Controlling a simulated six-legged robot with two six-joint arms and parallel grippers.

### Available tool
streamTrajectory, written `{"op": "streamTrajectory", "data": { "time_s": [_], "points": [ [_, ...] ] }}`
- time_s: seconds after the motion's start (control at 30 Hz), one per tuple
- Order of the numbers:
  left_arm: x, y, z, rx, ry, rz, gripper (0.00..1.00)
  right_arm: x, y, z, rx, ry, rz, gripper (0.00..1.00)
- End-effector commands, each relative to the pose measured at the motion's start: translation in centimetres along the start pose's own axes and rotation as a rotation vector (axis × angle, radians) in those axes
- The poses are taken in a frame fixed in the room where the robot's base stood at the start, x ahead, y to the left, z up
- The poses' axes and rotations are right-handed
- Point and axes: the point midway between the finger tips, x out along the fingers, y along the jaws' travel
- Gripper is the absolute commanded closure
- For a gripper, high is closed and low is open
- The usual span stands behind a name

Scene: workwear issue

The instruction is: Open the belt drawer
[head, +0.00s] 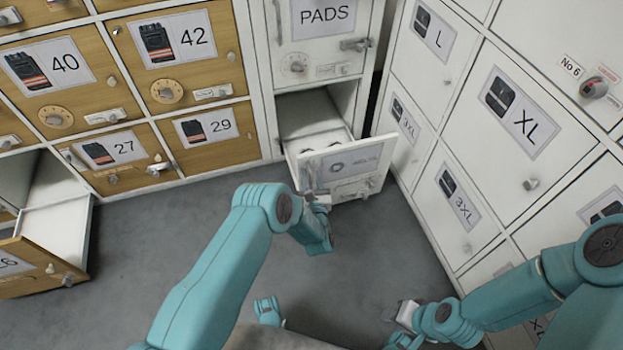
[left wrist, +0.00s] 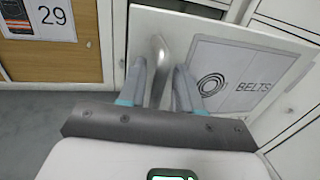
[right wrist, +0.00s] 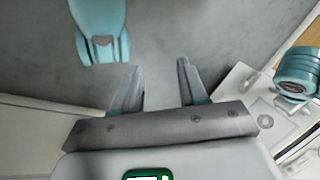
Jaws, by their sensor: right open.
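The belt drawer (head: 370,183) is in the head view, low in the white cabinet, with its front standing out from the cabinet and its inside partly visible. Its front, with a label reading BELTS (left wrist: 245,75), also shows in the left wrist view. My left gripper (head: 320,201) is at the left side of this front. In the left wrist view, its fingers (left wrist: 159,85) are on both sides of the upright grey handle (left wrist: 159,50) and look closed on it. My right gripper (head: 400,316) is open and empty above the floor, away from the drawer.
A PADS compartment (head: 325,50) is shut above the drawer. White lockers (head: 462,200) stand close on the right. Wooden lockers (head: 215,155) are on the left, where a low wooden drawer (head: 45,262) stands open. Grey floor (head: 150,240) lies clear between.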

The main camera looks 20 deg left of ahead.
Motion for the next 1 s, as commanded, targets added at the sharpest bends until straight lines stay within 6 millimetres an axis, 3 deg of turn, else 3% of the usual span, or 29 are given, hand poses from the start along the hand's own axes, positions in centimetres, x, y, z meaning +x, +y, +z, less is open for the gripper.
{"op": "streamTrajectory", "data": {
  "time_s": [0.23, 0.37, 0.8, 1.0],
  "points": [
    [-0.3, 0.0, 0.0, 0.0, 0.002, 0.002, 0.67, -0.1, 0.0, 0.0, 0.0, -0.001, 0.0, 0.57],
    [-1.7, -0.1, 0.1, 0.002, 0.006, 0.0, 0.67, -0.9, -0.3, 0.4, 0.003, -0.014, 0.001, 0.57],
    [-12.7, -0.1, 0.3, 0.003, 0.006, -0.003, 0.67, -4.6, -2.1, 1.6, -0.015, -0.051, -0.002, 0.57],
    [-15.7, -0.1, 0.1, 0.001, 0.003, 0.0, 0.67, -5.3, -2.5, 1.8, -0.023, -0.058, -0.003, 0.57]
  ]
}}
